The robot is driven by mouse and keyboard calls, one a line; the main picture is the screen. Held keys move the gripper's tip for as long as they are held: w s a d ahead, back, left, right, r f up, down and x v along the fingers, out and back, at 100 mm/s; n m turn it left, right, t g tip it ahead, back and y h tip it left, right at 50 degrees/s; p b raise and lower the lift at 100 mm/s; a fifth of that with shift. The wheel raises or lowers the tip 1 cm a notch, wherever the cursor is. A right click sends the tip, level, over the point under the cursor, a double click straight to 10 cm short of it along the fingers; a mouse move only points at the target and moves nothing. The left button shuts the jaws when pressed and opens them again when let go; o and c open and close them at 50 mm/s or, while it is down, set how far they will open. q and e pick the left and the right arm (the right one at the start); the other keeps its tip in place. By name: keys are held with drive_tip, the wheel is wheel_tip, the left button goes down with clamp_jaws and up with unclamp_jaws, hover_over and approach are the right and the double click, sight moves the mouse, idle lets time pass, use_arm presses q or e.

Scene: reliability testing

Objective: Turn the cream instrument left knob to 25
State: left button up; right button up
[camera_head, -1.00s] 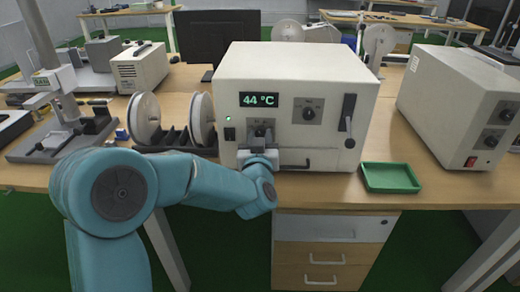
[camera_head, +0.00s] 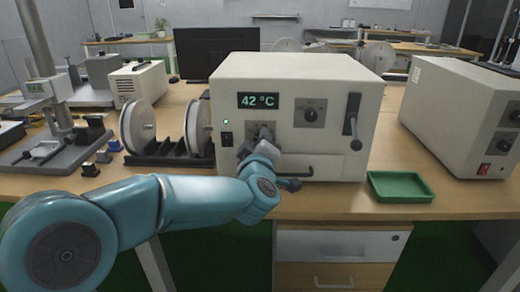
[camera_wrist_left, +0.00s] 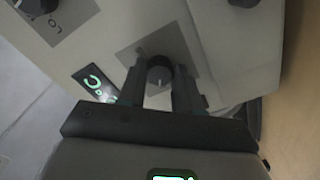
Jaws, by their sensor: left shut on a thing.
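The cream instrument (camera_head: 300,75) stands on the wooden table, and its green display (camera_head: 259,100) reads 42 °C. Its left knob sits low on the front panel, below the display, mostly hidden behind my gripper in the head view. My left gripper (camera_head: 260,137) reaches it from the front. In the left wrist view the dark round left knob (camera_wrist_left: 159,74) sits between the two fingers of my left gripper (camera_wrist_left: 160,80), which are shut on it. The right knob (camera_head: 310,113) is free on the panel. My right gripper is not in view.
A lever (camera_head: 353,122) is on the panel's right side and a handle bar below. A green tray (camera_head: 400,187) lies to the right, near another cream box (camera_head: 460,120). Two grey reels (camera_head: 139,125) stand left of the instrument. The table's front edge is clear.

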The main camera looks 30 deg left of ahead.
use_arm(q)
drive_tip(key=shift+n+b, duration=0.3)
drive_tip(key=shift+n, duration=0.3)
drive_tip(key=o, duration=1)
drive_tip(key=shift+o, duration=0.2)
drive_tip(key=p+v, duration=0.2)
drive_tip(key=v, duration=1.4)
drive_tip(key=shift+s+d, duration=0.15)
